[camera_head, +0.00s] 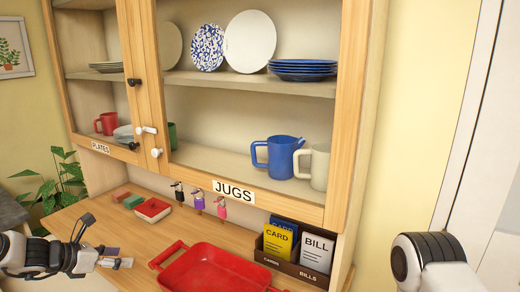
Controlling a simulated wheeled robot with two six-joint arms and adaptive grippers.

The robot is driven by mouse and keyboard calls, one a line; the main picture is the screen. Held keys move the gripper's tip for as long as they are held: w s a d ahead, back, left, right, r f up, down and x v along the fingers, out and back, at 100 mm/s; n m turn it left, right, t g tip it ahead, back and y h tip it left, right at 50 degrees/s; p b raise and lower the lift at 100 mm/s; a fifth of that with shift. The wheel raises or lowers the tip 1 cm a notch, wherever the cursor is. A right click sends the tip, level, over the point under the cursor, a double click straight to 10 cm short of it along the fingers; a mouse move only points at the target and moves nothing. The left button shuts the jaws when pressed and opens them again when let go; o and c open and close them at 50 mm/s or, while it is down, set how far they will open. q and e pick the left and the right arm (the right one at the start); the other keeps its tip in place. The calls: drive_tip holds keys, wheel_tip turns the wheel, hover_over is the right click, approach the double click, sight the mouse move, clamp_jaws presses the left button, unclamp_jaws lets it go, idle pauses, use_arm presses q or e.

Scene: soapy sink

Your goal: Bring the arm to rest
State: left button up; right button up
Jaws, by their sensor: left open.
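My left arm comes in at the lower left. Its gripper (106,242) is open, above the left part of the wooden counter (140,235). One dark finger points up and the other reaches right. I see nothing clearly held between them. A small purple-grey patch shows beside the fingers; I cannot tell what it is. A white and black link of my right arm stands at the lower right, and its gripper is out of the picture.
A red tray (205,272) lies right of my left gripper. Behind are a small red box (152,209), hanging key figures (198,198) and a card holder (290,268). Above is a cupboard with a blue jug (282,156), a pale jug (318,167) and plates (302,70). A plant (62,178) stands left.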

use_arm(q)
drive_tip(key=s+d+f+m+g+y, duration=0.1)
drive_tip(key=s+d+f+m+g, duration=0.35)
drive_tip(key=s+f, duration=0.7)
drive_tip(key=s+d+f+m+g+y, duration=0.25)
drive_tip(key=s+d+f+g, duration=0.3)
drive_tip(key=s+f, duration=0.6)
drive_tip(key=s+d+f+m+y, duration=0.1)
drive_tip(key=s+f+m, duration=0.1)
drive_tip(key=s+m, duration=0.6)
drive_tip(key=s+f+m+t+y, duration=0.1)
drive_tip(key=s+f+m+y, duration=0.1)
drive_tip(key=s+m, duration=0.6)
drive_tip(key=f+m, duration=0.1)
drive_tip(key=m, duration=0.4)
drive_tip(key=shift+s+d+m+b, duration=0.3)
drive_tip(key=shift+d+m+b, duration=0.05)
drive_tip(key=shift+m, duration=0.05)
